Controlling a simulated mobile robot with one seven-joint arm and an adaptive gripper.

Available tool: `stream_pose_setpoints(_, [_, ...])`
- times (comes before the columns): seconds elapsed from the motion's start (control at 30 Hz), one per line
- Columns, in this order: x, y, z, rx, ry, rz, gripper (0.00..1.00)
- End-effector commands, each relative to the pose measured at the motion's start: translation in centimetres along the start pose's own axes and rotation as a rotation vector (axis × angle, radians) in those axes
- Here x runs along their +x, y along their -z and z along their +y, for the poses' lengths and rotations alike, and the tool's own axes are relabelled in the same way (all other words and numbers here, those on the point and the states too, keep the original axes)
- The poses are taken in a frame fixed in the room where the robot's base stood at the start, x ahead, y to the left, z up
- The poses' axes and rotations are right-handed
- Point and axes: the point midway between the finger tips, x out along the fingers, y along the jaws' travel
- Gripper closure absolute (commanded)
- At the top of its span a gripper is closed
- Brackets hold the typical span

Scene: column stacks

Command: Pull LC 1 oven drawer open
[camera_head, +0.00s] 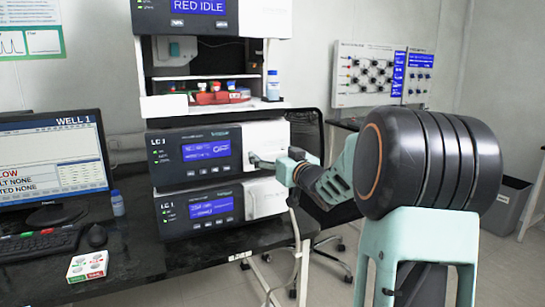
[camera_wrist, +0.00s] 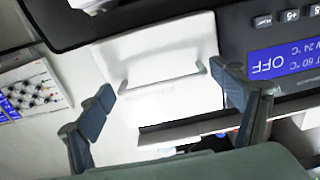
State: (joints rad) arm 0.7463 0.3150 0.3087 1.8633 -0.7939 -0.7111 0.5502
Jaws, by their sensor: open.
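The LC 1 oven (camera_head: 195,155) is the upper of two dark modules marked LC 1 in the stack. Its blue display reads OFF, and the wrist view shows this display (camera_wrist: 285,60) upside down with a 60 °C reading. The white oven drawer front (camera_head: 269,135) is at the module's right end and looks about flush with it. In the wrist view, a thin bar handle (camera_wrist: 163,81) crosses the white drawer front (camera_wrist: 150,50). My gripper (camera_head: 256,161) is open at the drawer front. Its fingers (camera_wrist: 163,84) lie either side of the handle; contact is unclear.
A second LC 1 module (camera_head: 200,211) with a white front sits directly below. A shelf tray (camera_head: 165,105) above holds bottles and a red rack. A monitor (camera_head: 55,160), keyboard (camera_head: 40,244) and small box (camera_head: 87,266) are on the dark bench at left.

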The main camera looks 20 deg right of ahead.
Motion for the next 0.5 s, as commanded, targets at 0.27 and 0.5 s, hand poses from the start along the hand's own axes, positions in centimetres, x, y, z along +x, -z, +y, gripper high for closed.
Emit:
stream_pose_setpoints(0.27, [0.3, 0.06, 0.0, 0.0, 0.0, 0.001, 0.14])
stream_pose_setpoints(0.5, [0.27, 0.06, 0.04, 0.0, -0.001, 0.001, 0.35])
